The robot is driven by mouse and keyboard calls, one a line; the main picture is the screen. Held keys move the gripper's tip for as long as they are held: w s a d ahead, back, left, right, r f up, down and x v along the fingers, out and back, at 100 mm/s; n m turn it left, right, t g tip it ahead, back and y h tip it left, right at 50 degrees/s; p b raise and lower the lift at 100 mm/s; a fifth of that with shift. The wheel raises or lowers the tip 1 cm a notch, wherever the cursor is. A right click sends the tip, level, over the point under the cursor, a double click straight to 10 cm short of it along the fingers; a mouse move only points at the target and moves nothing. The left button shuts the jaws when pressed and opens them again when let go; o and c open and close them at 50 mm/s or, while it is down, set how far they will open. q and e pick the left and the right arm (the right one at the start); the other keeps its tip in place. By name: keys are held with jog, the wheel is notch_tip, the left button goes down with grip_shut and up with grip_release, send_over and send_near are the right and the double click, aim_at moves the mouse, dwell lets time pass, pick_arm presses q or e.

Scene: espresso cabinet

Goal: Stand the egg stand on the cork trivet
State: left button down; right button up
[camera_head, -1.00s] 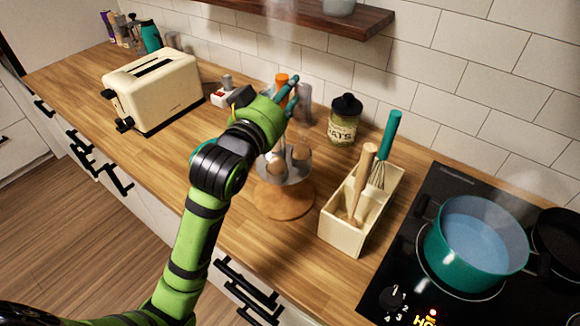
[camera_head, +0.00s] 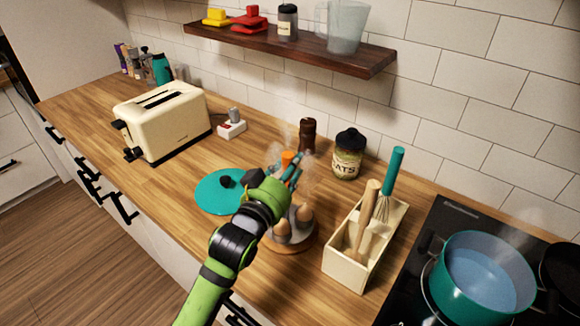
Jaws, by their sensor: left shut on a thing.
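The egg stand (camera_head: 292,228) is a grey round stand holding brown eggs, with an orange part at its top. It is partly hidden behind my left gripper and forearm. My left gripper (camera_head: 287,172) is shut on the upper part of the stand, around the orange piece; the exact grip is hard to see. The round brown cork trivet (camera_head: 309,243) lies on the counter directly under the stand, mostly covered by it. The stand looks upright. I cannot tell whether its base touches the trivet. My right gripper is out of view.
A teal lid (camera_head: 211,194) lies left of my gripper. A wooden utensil box (camera_head: 346,272) stands close on the right, with the hob and teal pot (camera_head: 480,285) beyond. An oats jar (camera_head: 348,160) and a dark pepper mill (camera_head: 307,135) stand behind. A toaster (camera_head: 165,125) is left.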

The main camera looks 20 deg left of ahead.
pick_arm(q)
jog(key=c, duration=1.2)
grip_release()
jog(key=shift+f, duration=0.15)
jog(key=o, duration=0.4)
jog(key=shift+s+a+r, duration=0.1)
jog(key=shift+s+a, duration=0.2)
jog(key=shift+s, duration=1.7)
jog(key=shift+s+a+r, duration=0.1)
jog(key=shift+s+a, duration=0.15)
jog(key=shift+s, duration=1.7)
jog(key=shift+s+a, duration=0.3)
jog(key=shift+s, duration=1.7)
